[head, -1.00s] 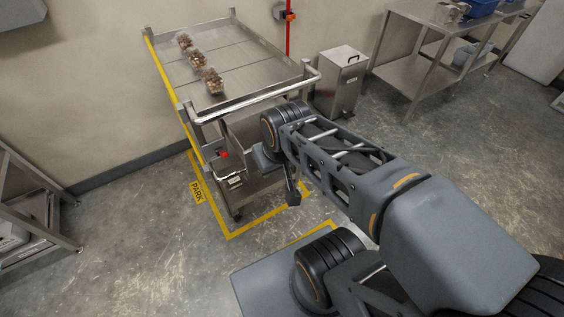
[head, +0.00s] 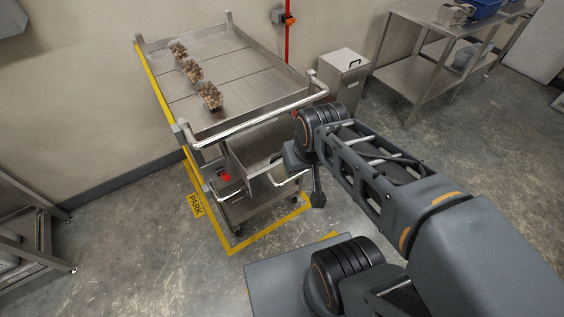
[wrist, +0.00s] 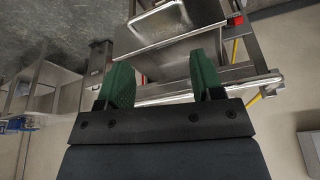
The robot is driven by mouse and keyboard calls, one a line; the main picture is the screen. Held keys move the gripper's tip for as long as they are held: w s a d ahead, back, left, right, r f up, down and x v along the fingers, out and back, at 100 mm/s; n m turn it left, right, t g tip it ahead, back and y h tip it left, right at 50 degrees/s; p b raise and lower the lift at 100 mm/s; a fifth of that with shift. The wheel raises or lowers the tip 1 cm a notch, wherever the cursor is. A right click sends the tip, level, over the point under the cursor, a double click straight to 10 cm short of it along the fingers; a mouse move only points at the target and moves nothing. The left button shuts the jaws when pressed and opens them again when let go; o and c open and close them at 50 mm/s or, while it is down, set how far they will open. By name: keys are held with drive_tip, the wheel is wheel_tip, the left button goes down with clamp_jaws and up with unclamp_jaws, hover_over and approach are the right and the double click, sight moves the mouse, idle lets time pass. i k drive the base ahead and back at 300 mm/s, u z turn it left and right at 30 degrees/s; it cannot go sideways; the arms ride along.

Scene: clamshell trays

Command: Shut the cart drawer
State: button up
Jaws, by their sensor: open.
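The steel cart (head: 215,55) stands against the wall with its push bar toward me. Its drawer (head: 238,178) is below the top tray and looks pulled out toward me; how far I cannot tell. A bright curved handle (head: 290,179) shows at its front, just left of my wrist. In the wrist view, the drawer (wrist: 165,22) is at the top, beyond the fingertips. My gripper (wrist: 162,70) has two green fingers spread apart with nothing between them. In the head view, my arm hides the fingers and part of the drawer's right side.
Several clear clamshell trays (head: 194,71) with brown contents stand on the cart top. Yellow floor tape marked PARK (head: 196,205) runs around the cart. A steel bin (head: 342,82) stands right of it, and a steel table (head: 430,65) farther right. Open floor lies front left.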

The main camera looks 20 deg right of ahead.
sight(251, 150)
drive_tip(key=u, duration=0.05)
drive_tip(key=i, duration=0.1)
drive_tip(key=z, duration=1.65)
drive_tip(key=k, duration=0.8)
drive_tip(key=u, duration=1.3)
drive_tip(key=i, duration=0.4)
